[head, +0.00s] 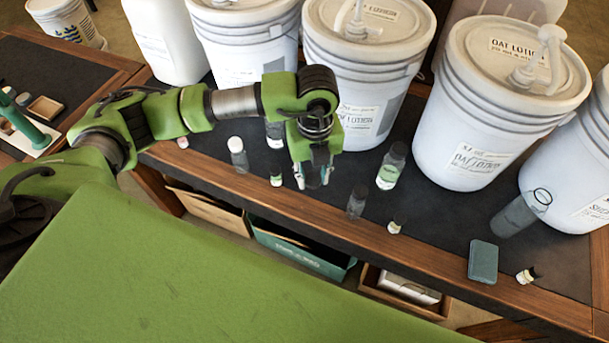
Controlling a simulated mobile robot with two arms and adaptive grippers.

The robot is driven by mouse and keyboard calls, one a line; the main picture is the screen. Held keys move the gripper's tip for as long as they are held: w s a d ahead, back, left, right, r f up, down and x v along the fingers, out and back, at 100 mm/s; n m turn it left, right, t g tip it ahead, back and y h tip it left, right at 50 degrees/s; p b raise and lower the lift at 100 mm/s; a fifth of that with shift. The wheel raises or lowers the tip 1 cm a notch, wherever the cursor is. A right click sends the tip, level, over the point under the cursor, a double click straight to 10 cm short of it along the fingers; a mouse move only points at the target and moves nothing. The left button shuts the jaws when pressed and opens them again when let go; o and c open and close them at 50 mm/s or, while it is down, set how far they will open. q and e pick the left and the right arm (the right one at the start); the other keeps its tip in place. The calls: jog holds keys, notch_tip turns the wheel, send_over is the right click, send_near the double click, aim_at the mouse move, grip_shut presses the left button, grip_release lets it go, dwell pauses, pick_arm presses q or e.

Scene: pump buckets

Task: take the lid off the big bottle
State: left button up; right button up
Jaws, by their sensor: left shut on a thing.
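My left gripper (313,181) points down over the front of the dark table mat. It is shut on a grey, see-through thing that looks like a bottle; the gripper hides most of it, and I cannot tell whether its lid is on. A dark clear bottle (356,203) stands near the front edge. I cannot tell which is the big bottle. My right gripper is out of view.
Large white buckets (365,65) line the back, some with pumps (543,50). The wooden front edge (270,207) is close by.

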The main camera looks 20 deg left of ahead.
pick_arm(q)
jog(key=w+a+f+b, duration=0.1)
jog(key=w+f, duration=0.1)
jog(key=w+a+f+b, duration=0.1)
jog(key=a+f+b, duration=0.1)
jog(key=w+a+f+b, duration=0.2)
jog(key=shift+w+a+f, duration=0.2)
jog(key=shift+w+f, duration=0.15)
jog(key=shift+w+a+f+b, duration=0.25)
jog(key=shift+b, duration=0.1)
jog(key=shift+w+a+f, duration=0.1)
jog(key=shift+f, duration=0.1)
notch_tip(320, 180, down, 4)
jog(key=b, duration=0.3)
jog(key=shift+w+a+r, duration=0.15)
jog(key=shift+r, duration=0.1)
jog(key=shift+r, duration=0.1)
